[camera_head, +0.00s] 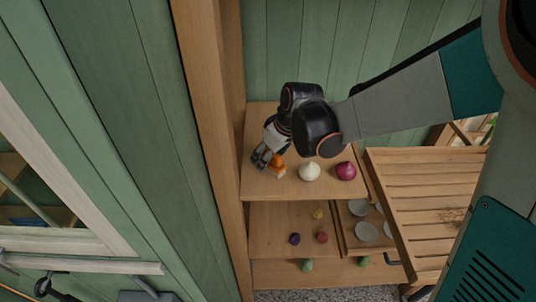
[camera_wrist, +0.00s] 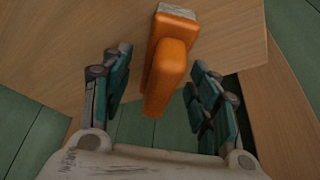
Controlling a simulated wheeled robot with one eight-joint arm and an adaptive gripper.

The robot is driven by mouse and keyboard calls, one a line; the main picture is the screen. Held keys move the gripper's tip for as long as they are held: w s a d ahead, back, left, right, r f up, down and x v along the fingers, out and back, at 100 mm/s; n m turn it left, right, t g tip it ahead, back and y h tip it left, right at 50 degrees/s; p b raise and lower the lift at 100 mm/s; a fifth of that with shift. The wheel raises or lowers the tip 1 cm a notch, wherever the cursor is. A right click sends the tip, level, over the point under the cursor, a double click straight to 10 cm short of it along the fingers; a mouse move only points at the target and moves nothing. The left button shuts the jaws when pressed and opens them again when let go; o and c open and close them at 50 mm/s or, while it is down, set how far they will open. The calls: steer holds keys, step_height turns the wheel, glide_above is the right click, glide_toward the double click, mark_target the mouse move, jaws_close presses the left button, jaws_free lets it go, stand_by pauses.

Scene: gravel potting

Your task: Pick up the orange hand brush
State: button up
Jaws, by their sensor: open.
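The orange hand brush (camera_wrist: 167,62) lies on the wooden shelf in the wrist view, between the two open fingers of my gripper (camera_wrist: 160,95). Its orange handle points toward the gripper's palm, and a pale grey part shows at its far end. The fingers stand apart on either side of it, and a gap shows on both sides. In the head view, only a small orange part of the brush (camera_head: 278,169) shows beside my gripper (camera_head: 267,161) on the top shelf. The gripper and arm hide the rest there.
A white onion (camera_head: 309,171) and a red onion (camera_head: 346,170) sit to the right on the same shelf (camera_head: 260,186). A wooden post (camera_head: 213,130) stands close at the left. Lower shelves hold small coloured items and grey dishes (camera_head: 366,231). A slatted wooden surface (camera_head: 425,195) is at the right.

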steer(key=c, duration=1.3)
steer(key=shift+r, duration=0.1)
step_height(320, 180, up, 20)
steer(key=p, duration=0.4)
steer(key=shift+s, duration=0.1)
